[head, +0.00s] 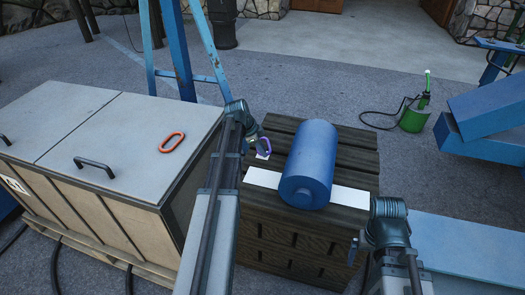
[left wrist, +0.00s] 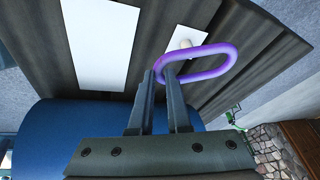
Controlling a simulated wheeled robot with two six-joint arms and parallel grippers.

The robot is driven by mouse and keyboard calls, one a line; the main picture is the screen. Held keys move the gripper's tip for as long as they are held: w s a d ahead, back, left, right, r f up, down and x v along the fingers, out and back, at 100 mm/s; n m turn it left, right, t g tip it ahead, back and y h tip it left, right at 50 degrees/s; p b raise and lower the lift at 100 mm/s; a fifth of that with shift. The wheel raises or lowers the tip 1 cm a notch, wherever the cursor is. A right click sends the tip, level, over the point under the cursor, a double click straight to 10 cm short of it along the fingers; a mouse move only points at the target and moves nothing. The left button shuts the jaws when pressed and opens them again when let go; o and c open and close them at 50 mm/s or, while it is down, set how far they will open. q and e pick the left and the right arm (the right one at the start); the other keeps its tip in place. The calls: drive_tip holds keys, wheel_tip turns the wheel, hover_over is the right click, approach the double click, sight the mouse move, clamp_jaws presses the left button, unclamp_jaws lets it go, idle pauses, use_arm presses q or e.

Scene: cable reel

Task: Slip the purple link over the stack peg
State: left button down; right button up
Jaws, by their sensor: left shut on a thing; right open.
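The purple link (head: 269,145) is an oval ring. It also shows in the left wrist view (left wrist: 228,62), its near end between the two fingers of my left gripper (left wrist: 162,80). My left gripper in the head view (head: 257,143) is shut on it above the wooden crate. The stack peg (left wrist: 185,43) shows as a pale rounded tip in front of a white plate (left wrist: 197,22), just at the far edge of the link. I cannot tell whether the link is around it or only overlaps it. My right gripper (head: 354,248) is open and empty, right of the crate.
A blue cylinder (head: 315,155) lies on the dark wooden crate (head: 352,151) over a white strip (head: 263,178). A red-orange link (head: 171,142) lies on the pale cabinet (head: 125,130) at left. Blue trestle legs (head: 178,50) stand behind.

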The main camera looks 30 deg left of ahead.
use_arm(q)
drive_tip(key=shift+f+b, duration=1.6)
drive_tip(key=shift+f, duration=0.2)
drive_tip(key=shift+f, duration=0.3)
drive_tip(key=c, duration=0.8)
unclamp_jaws()
drive_tip(key=shift+r, duration=0.2)
drive_tip(key=p+v, duration=1.2)
drive_tip(key=v, duration=0.1)
drive_tip(key=shift+r, duration=0.2)
drive_tip(key=shift+s+a, duration=0.1)
